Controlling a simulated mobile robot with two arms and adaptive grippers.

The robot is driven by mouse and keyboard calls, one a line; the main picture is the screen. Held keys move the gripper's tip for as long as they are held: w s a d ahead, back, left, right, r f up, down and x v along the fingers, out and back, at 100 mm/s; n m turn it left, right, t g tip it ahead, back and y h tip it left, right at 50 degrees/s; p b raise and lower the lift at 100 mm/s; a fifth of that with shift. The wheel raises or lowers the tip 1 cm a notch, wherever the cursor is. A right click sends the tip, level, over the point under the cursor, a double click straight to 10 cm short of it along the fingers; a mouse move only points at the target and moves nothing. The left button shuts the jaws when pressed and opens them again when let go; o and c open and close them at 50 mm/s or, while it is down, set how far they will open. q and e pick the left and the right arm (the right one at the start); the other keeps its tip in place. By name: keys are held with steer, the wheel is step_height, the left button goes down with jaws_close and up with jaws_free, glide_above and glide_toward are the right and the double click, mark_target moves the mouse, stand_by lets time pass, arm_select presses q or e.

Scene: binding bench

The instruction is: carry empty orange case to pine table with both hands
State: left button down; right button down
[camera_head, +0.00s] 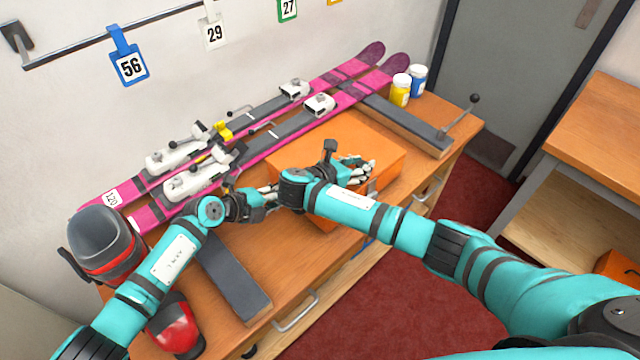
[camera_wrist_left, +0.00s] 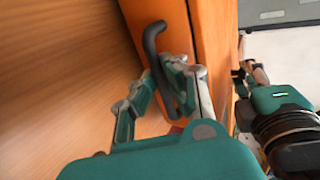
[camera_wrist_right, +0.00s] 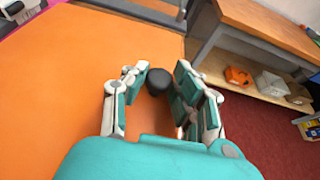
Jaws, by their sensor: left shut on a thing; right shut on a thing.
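The orange case (camera_head: 335,140) sits among the skis and supports on the wooden bench (camera_head: 290,262), its top closed and its inside hidden. My left gripper (camera_head: 268,193) is at its left end, shut on a dark handle (camera_wrist_left: 152,45) on the orange side wall (camera_wrist_left: 212,50). My right gripper (camera_head: 362,172) is at its right end, fingers closed around a dark rounded part (camera_wrist_right: 158,80), seen in the right wrist view beside the orange top (camera_wrist_right: 60,80). My right forearm hides part of the case. A wooden table (camera_head: 600,130) stands at the right; I cannot tell whether it is pine.
Pink skis (camera_head: 345,80) lie behind the case. Dark padded supports (camera_head: 232,275) (camera_head: 405,122) lie either side. A yellow jar (camera_head: 400,90), a blue-white jar (camera_head: 417,80) and a ski boot (camera_head: 105,240) stand on the bench. Red floor (camera_head: 400,310) is clear between bench and table.

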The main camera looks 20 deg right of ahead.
arm_select(q)
steer(key=shift+f+b, duration=0.55)
steer(key=shift+f, duration=0.15)
arm_select(e)
steer(key=shift+f, duration=0.65)
arm_select(q)
steer(key=c, duration=1.7)
jaws_free()
steer(key=shift+a+r, duration=0.1)
arm_select(e)
steer(key=c, duration=1.3)
jaws_free()
steer(key=shift+r, duration=0.15)
arm_select(q)
steer(key=shift+o, duration=1)
arm_select(e)
steer(key=shift+o, duration=1)
arm_select(q)
steer(key=shift+o, duration=0.2)
steer(key=shift+s+r, duration=0.1)
arm_select(e)
steer(key=shift+o, duration=0.3)
steer(key=shift+s, duration=0.1)
